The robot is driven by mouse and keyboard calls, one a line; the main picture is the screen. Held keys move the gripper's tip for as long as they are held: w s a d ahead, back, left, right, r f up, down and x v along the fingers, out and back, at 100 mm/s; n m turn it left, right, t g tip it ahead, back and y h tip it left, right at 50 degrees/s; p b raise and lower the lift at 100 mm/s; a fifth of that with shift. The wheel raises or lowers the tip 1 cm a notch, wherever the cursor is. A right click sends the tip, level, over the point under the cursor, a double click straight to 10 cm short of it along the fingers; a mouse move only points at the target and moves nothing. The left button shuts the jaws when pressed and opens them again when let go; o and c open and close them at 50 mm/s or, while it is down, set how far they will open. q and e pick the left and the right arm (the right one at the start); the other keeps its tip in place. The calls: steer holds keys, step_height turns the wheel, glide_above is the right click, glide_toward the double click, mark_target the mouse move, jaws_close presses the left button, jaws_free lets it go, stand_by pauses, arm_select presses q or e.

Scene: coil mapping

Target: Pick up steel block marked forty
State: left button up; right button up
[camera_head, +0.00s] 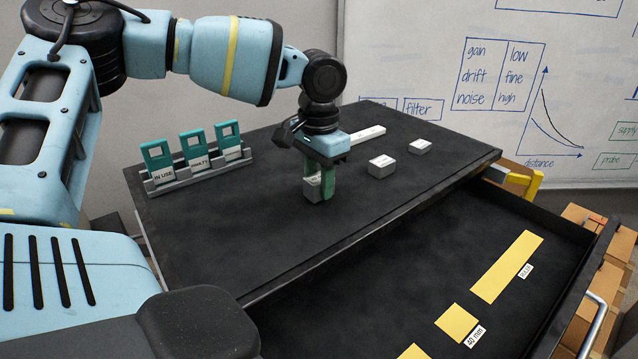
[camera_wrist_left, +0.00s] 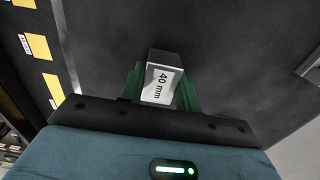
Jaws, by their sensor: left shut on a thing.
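The steel block marked 40 mm (camera_wrist_left: 163,72) is between the green fingers of my left gripper (camera_wrist_left: 160,92) in the left wrist view, with its white label facing the camera. In the head view my left gripper (camera_head: 319,188) points down over the dark tabletop, shut on this grey block (camera_head: 311,187), which is partly hidden by the fingers. I cannot tell whether the block touches the tabletop. My right gripper is not in view.
Two grey blocks (camera_head: 382,166) (camera_head: 420,146) and a long bar (camera_head: 361,135) lie behind on the table (camera_head: 230,235). A rack (camera_head: 198,172) with green tags stands left. An open drawer (camera_head: 385,300) with yellow patches (camera_head: 457,322) is in front.

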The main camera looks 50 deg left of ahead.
mark_target(319, 177)
arm_select(q)
step_height(319, 177, up, 10)
steer(key=shift+f, duration=0.15)
stand_by(0.5)
